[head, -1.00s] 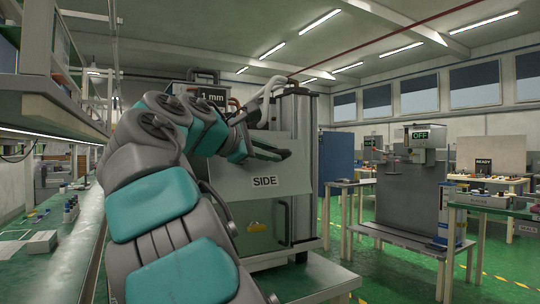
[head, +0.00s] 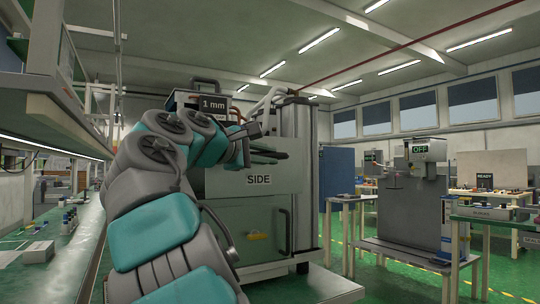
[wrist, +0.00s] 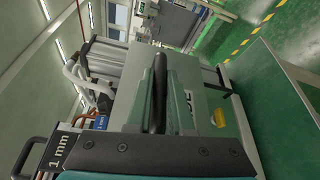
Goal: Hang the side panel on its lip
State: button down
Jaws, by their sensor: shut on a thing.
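The side panel (head: 225,182) is a grey-green plate marked SIDE, upright in front of the upper part of the machine's near face in the head view. My gripper (head: 270,155) is at its top edge. In the wrist view my gripper (wrist: 158,95) is shut on the panel's dark bar handle (wrist: 159,68), with the panel (wrist: 205,85) spreading beyond the fingers. The lip is hidden behind the panel and my gripper, so I cannot tell whether the panel touches it.
The machine's lower face (head: 240,218) shows below the panel, with a yellow tag and dark handle. A box marked 1 mm (head: 212,105) stands behind my arm. A long bench (head: 75,255) runs along the left. A grey machine marked OFF (head: 422,190) stands right, across open green floor.

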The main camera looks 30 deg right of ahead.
jog(key=w+p, duration=0.6)
jog(key=w, duration=0.5)
jog(key=shift+w+a+r, duration=0.25)
jog(key=shift+w+r, duration=0.05)
jog(key=shift+w, duration=0.1)
dwell(0.7)
jog(key=shift+w+f, duration=0.3)
jog(key=shift+w, duration=0.05)
dwell(0.6)
jog(key=shift+f+b, duration=0.75)
jog(key=shift+f, duration=0.05)
jog(key=c, duration=0.7)
grip_release()
